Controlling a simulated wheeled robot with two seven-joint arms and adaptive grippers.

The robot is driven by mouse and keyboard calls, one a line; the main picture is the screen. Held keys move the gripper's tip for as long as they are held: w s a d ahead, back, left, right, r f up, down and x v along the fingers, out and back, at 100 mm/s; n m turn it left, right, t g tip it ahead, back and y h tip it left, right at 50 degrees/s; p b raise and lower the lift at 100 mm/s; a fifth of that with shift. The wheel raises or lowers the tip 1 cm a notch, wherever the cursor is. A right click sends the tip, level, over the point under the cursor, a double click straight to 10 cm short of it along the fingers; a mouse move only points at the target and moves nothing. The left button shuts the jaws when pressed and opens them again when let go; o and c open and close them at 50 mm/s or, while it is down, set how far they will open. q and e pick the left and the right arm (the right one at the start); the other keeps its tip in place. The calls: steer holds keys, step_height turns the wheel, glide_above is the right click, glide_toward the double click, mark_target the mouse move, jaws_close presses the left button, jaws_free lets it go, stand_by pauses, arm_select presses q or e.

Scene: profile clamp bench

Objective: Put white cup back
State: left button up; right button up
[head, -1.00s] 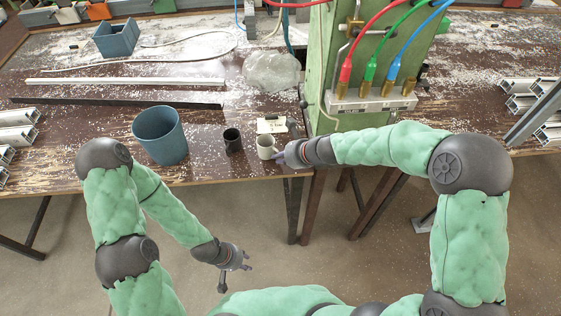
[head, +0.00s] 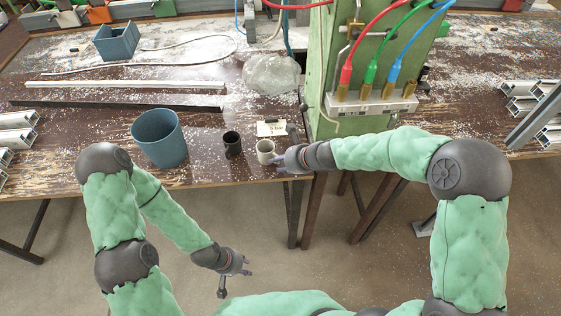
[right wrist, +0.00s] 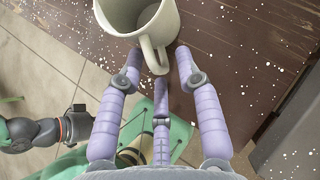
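The white cup (head: 265,151) stands upright near the front edge of the bench, beside a black cup (head: 232,144). My right gripper (head: 281,161) is just to the right of the white cup, at its handle side. In the right wrist view, the white cup (right wrist: 124,14) is at the top and its handle (right wrist: 152,54) points down between the spread fingers of my right gripper (right wrist: 157,75). The fingers are open, with a visible gap to the handle on the right side. My left gripper (head: 238,277) hangs empty and open in front of the bench, over the floor.
A blue-grey bucket (head: 160,138) stands left of the cups. A small label card (head: 270,128) lies behind the white cup. A green machine column (head: 345,65) with red, green and blue hoses rises behind my right forearm. White scraps litter the bench.

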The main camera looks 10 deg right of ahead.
steer(key=p+v, duration=0.5)
steer(key=v, duration=0.6)
steer(key=s+d+f+n+g+h, duration=0.1)
steer(key=s+f+n+g+h, duration=0.1)
steer(key=s+f+n, duration=0.55)
steer(key=s+d+f+n+g+h, duration=0.1)
steer(key=s+f+n+g, duration=0.2)
steer(key=f, duration=0.8)
steer(key=s+a+f+n, duration=0.3)
steer(key=s+f+n, duration=0.5)
steer(key=n, duration=0.4)
steer(key=shift+s+a+f, duration=0.2)
steer(key=shift+s+f, duration=0.05)
steer(key=shift+s, duration=0.55)
